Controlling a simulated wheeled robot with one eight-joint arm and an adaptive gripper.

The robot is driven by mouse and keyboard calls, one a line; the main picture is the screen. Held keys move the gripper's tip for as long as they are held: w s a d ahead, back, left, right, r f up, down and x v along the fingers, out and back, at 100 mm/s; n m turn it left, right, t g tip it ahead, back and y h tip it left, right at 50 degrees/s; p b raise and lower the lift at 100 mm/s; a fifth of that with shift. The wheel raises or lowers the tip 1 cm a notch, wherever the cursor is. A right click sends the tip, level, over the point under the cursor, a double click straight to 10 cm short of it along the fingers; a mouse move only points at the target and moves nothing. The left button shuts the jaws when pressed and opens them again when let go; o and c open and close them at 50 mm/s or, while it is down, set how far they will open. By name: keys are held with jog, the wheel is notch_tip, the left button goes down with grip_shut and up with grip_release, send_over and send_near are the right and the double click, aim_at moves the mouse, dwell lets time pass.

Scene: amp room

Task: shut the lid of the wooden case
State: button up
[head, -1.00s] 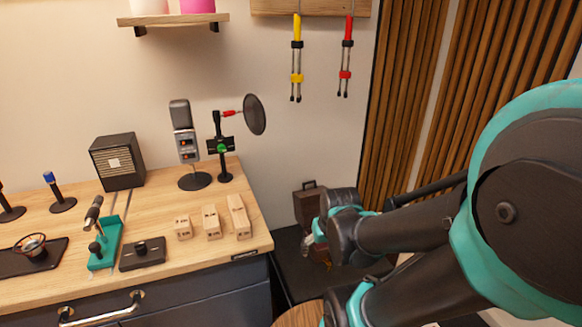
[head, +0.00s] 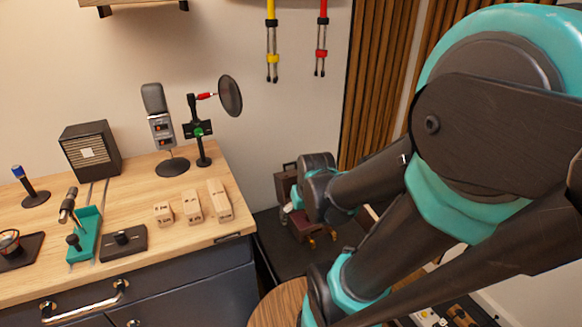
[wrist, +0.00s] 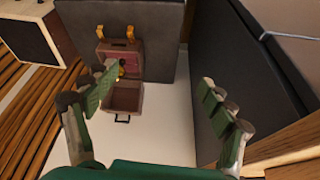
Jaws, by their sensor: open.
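The wooden case (wrist: 126,97) is brown with a dark handle on its near side. It stands open between my gripper's fingers as seen in the wrist view, a little beyond them. Its lid (wrist: 119,59) is raised upright at the back, with a yellowish item near the hinge side. My gripper (wrist: 157,98) is open and empty, with fingers spread wide; I see no contact with the case.
A dark panel (wrist: 142,40) stands behind the case, and another dark block (wrist: 235,60) is close to the right finger. In the head view, the wooden bench (head: 140,205) to the left holds microphones, wooden blocks and a speaker (head: 90,150). A round wooden top (head: 278,305) is below my arm.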

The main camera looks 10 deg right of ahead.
jog(key=w+d+r, duration=0.1)
jog(key=w+r, duration=0.3)
jog(key=w, duration=0.8)
jog(key=n, duration=0.2)
send_over(290, 171)
jog(key=shift+y, duration=0.4)
notch_tip(290, 171, down, 17)
jog(key=shift+w+d+r, duration=0.1)
jog(key=shift+w, duration=0.05)
jog(key=c, duration=1.7)
